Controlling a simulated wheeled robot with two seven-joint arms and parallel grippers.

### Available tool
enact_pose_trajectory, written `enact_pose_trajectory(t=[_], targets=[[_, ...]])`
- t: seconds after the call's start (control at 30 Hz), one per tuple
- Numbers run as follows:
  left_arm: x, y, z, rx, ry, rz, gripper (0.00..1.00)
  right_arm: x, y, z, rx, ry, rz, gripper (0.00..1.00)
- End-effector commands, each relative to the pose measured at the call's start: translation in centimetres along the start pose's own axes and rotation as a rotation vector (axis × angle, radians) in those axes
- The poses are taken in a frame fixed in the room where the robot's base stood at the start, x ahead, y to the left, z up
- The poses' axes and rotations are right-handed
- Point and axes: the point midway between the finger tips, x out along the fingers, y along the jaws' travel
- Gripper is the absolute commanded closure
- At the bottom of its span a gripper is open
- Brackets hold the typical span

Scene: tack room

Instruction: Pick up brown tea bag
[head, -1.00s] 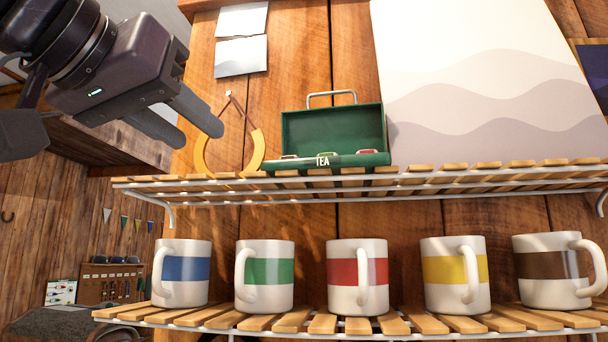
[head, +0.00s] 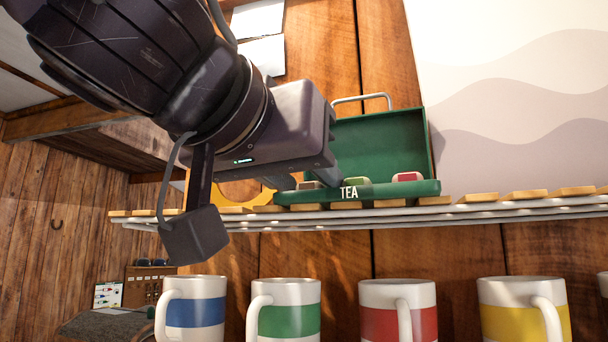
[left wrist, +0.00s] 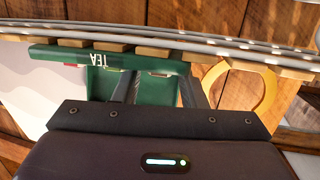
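The green tea box (head: 380,145) stands open on the upper slatted shelf, its lid raised and TEA on its front edge. In it, a brownish tea bag (head: 310,185) shows at the left, a green one (head: 357,182) in the middle and a red one (head: 407,177) at the right. My left gripper (head: 332,178) reaches into the left part of the box, its fingers partly hiding the bags. In the left wrist view the fingers (left wrist: 160,82) are spread apart over the box. I cannot see anything held. My right gripper is out of view.
The shelf edge (head: 500,212) runs under the box. White mugs with coloured bands, such as the red-banded one (head: 398,318), stand below. The shelf right of the box is clear.

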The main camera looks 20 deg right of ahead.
Motion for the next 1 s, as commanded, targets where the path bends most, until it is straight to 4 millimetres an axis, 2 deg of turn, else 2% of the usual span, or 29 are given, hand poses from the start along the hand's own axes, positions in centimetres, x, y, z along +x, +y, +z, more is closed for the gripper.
enact_pose_trajectory(t=[0.27,0.53,1.0], targets=[[0.3,0.0,0.1,0.001,0.002,0.000,0.62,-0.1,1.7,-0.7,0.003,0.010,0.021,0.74],[0.3,0.0,0.1,0.001,0.001,0.000,0.97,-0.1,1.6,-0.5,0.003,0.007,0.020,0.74],[0.2,0.0,0.0,0.000,0.000,-0.001,0.98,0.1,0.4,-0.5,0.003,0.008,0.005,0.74]])
